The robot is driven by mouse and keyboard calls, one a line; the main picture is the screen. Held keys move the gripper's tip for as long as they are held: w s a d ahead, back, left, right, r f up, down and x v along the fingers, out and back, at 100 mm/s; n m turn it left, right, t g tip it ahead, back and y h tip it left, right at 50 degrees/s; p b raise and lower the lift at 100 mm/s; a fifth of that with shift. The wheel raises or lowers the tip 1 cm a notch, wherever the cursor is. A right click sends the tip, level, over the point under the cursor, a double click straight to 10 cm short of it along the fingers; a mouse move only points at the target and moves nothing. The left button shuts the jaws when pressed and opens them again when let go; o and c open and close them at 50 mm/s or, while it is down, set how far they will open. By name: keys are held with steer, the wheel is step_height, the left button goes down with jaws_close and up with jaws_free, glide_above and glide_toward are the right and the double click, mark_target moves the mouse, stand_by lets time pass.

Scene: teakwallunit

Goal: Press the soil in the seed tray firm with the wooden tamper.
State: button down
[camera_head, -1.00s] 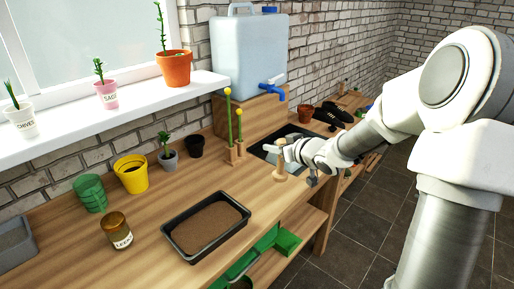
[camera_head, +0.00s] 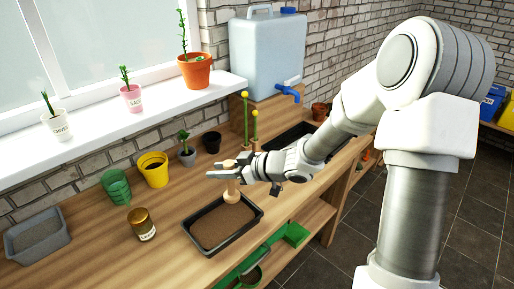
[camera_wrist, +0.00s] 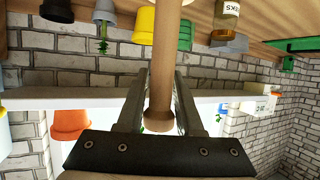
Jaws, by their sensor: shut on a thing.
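The wooden tamper (camera_head: 232,190) is upright in my gripper (camera_head: 229,169), which is shut on its handle. Its round foot is over the back right part of the black seed tray (camera_head: 238,236); I cannot tell whether it touches the soil. The brown soil (camera_head: 217,228) fills the tray and looks fairly even. In the wrist view, the tamper's handle (camera_wrist: 161,105) runs between the two fingers of my gripper (camera_wrist: 160,85). The tray is not visible in the wrist view.
A labelled brown jar (camera_head: 141,225) and a grey tray (camera_head: 37,236) stand left of the seed tray. Green (camera_head: 116,187), yellow (camera_head: 154,170) and black (camera_head: 211,142) pots line the back. Bench wood in front of the jar is clear.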

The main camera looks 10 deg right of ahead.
mark_target(231, 195)
steer(key=s+a+f+n+g+b, duration=0.1)
steer(key=s+a+f+b, duration=0.1)
steer(key=f+b, duration=0.4)
steer(key=shift+a+f+y, duration=0.4)
steer(key=shift+a+f, duration=0.05)
steer(key=shift+a, duration=0.25)
steer(key=shift+s+f, duration=0.1)
steer(key=shift+f, duration=0.1)
stand_by(0.5)
steer(key=shift+f+b, duration=0.75)
steer(key=shift+f, duration=0.25)
steer(key=shift+r, duration=0.1)
steer(key=shift+r+p, duration=1.05)
steer(key=shift+p, duration=0.2)
steer(key=shift+p, duration=0.35)
steer(key=shift+f, duration=0.25)
